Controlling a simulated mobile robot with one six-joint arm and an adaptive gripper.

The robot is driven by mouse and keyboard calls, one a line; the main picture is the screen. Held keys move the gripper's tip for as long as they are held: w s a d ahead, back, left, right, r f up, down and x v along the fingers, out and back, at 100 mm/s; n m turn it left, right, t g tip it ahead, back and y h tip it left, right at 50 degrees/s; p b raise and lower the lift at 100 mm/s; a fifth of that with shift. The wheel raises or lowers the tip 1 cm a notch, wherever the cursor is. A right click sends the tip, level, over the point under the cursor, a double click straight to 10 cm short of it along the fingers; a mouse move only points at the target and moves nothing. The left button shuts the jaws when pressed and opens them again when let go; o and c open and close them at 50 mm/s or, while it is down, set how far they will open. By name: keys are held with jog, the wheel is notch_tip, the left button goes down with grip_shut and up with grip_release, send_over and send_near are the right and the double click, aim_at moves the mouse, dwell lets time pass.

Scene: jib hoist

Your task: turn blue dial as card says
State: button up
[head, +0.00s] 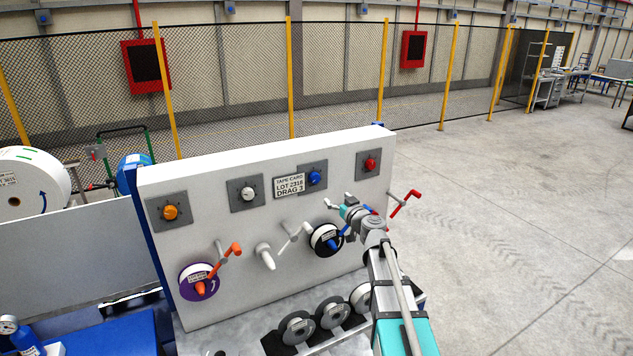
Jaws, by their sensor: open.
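The blue dial (314,178) sits on a grey square plate in the upper row of the white upright panel (215,175). The card (289,185) is left of it and reads "TAPE CARD LOT 2318 DRAG 3". The marks around the dial are too small to read, so I cannot tell its setting. My gripper (339,200) is open and empty, in front of the panel, a little below and right of the blue dial in the picture. It appears apart from the dial.
Orange (170,212), white (248,194) and red (370,164) dials share the upper row. Below are an orange crank (228,258), a white crank (294,240), a purple-rimmed reel (199,282) and a black reel (324,240). A red crank (404,203) sticks out at the right.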

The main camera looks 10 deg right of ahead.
aim_at(316, 180)
jog(key=shift+w, duration=0.1)
jog(key=x, duration=1.3)
jog(key=shift+w+a, duration=0.15)
jog(key=shift+w, duration=0.15)
jog(key=c, duration=1.1)
